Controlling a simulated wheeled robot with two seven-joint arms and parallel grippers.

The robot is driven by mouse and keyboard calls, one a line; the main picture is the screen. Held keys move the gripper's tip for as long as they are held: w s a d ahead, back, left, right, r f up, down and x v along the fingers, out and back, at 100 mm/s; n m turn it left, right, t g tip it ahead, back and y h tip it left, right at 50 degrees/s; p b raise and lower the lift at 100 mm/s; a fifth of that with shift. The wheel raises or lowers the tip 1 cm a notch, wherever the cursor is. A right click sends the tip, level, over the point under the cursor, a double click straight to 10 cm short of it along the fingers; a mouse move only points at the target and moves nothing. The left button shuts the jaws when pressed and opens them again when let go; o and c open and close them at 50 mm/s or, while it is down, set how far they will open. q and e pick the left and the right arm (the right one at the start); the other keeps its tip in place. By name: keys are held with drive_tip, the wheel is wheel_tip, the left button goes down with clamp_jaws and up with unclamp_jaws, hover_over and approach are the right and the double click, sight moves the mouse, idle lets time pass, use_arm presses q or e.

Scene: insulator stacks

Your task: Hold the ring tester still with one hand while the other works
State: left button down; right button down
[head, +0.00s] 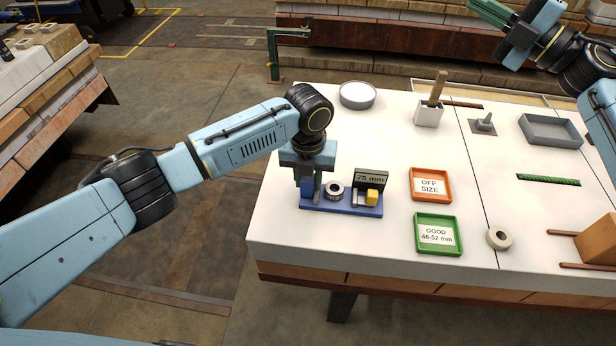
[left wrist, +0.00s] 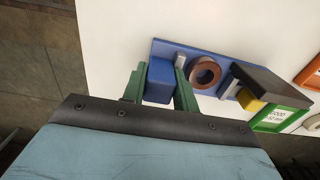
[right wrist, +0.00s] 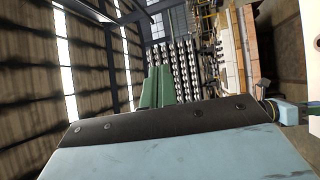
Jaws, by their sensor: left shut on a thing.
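The ring tester (head: 341,207) is a blue base near the table's front left edge, with a dark display reading 75 mm (head: 370,179) and a yellow button (head: 372,196). A ring (head: 334,189) sits on it; in the left wrist view the ring (left wrist: 205,72) lies beside a grey jaw. My left gripper (head: 307,190) is shut on the tester's blue end block (left wrist: 160,80), one green finger on each side. My right gripper (right wrist: 158,88) is raised at the far upper right of the head view, away from the table, its fingers together and empty.
An orange OFF SIZE tray (head: 431,171) and a green GOOD 48-52 mm tray (head: 438,247) lie right of the tester. A loose pale ring (head: 498,238) lies beside the green tray. A round grey dish (head: 357,95), white holder (head: 428,115) and grey tray (head: 551,131) stand farther back.

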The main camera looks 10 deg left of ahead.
drive_tip(key=s+a+f+n+g+h, duration=0.2)
drive_tip(key=s+a+f+n+g, duration=0.25)
drive_tip(key=a+f, duration=0.2)
drive_tip(key=s+a+f+n+g+h, duration=0.2)
drive_tip(key=s+a+f+n+g, duration=0.3)
drive_tip(key=a, duration=0.3)
drive_tip(key=shift+s+d+f+n+g+h, duration=0.3)
drive_tip(key=shift+s+d+f+n+h, duration=0.4)
drive_tip(key=shift+f+h, duration=1.9)
drive_tip(key=shift+s+d+f+n+g+h, duration=0.4)
drive_tip(key=shift+s+f+n+h, duration=0.9)
drive_tip(key=shift+f, duration=2.15)
drive_tip(key=shift+s+d+f+n+g+h, duration=0.2)
drive_tip(key=shift+s+d+f+h, duration=0.45)
drive_tip(key=shift+f+h, duration=2.1)
drive_tip(key=shift+f+y, duration=0.35)
drive_tip(key=shift+f, duration=0.1)
